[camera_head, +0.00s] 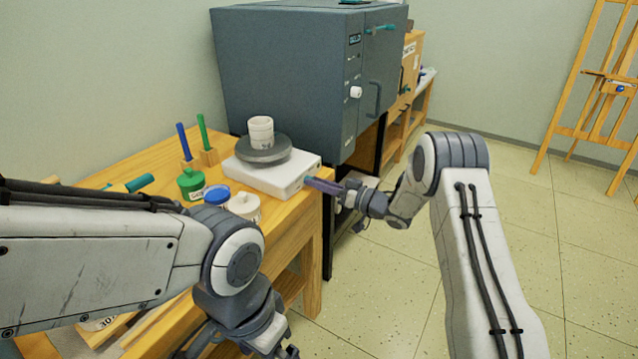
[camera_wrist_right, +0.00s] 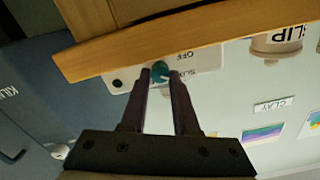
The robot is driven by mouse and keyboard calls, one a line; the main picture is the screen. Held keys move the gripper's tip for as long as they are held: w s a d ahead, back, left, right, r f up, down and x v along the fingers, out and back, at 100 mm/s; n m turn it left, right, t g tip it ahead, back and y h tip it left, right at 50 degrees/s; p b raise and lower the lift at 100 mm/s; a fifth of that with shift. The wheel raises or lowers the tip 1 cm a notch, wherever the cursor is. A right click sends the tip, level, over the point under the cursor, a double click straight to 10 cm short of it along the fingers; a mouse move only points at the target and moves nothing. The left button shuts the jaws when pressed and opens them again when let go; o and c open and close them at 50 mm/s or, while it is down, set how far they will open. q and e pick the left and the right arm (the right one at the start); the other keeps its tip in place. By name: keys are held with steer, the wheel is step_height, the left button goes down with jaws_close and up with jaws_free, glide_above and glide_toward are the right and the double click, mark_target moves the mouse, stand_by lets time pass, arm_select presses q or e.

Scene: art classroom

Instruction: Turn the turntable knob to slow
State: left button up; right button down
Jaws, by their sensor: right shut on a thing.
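The turntable has a white box base (camera_head: 278,181) with a dark grey disc (camera_head: 264,151) on top, and stands at the table's right edge. Its teal knob (camera_wrist_right: 159,71) shows in the right wrist view on the front face, beside a printed "OFF". My right gripper (camera_head: 309,181) reaches the base's front from the right. In the wrist view its two dark fingers (camera_wrist_right: 160,78) are shut on the knob, one on each side. The knob's pointer direction cannot be read. My left gripper (camera_head: 250,345) is low in front of the table, partly cut off; its jaws are unclear.
A white cup (camera_head: 260,131) stands on the disc. A green jar (camera_head: 190,184), a blue-lidded jar (camera_head: 217,195) and a white jar (camera_head: 245,206) stand left of the base. A large grey kiln (camera_head: 285,70) is behind. Open floor (camera_head: 400,270) lies to the right.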

steer(key=c, duration=0.7)
jaws_free()
steer(key=shift+o, duration=0.2)
steer(key=v, duration=1)
steer(key=shift+s+d, duration=0.2)
steer(key=shift+s, duration=0.05)
